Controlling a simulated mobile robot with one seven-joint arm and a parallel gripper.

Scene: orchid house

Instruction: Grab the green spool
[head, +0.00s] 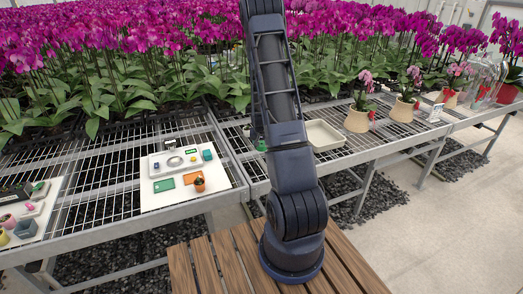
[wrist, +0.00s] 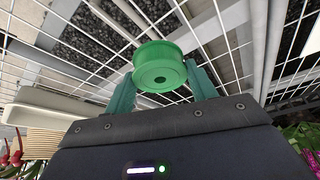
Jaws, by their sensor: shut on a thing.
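The green spool (wrist: 160,62) is held between the two green fingers of my gripper (wrist: 159,72) in the wrist view, with its round face and centre hole turned toward the camera. The fingers are shut on its sides. Wire mesh shows behind the spool, and it appears to be held above the bench. In the head view my arm hides most of the gripper; only a small green bit (head: 262,146) shows at the arm's left edge, and I cannot tell whether it is spool or finger.
A white board (head: 222,184) with a tray and small coloured items lies on the mesh bench left of my arm. A beige tray (head: 327,146) and potted orchids (head: 357,121) stand to the right. Dense magenta orchids fill the back. Another board with small pots is at far left.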

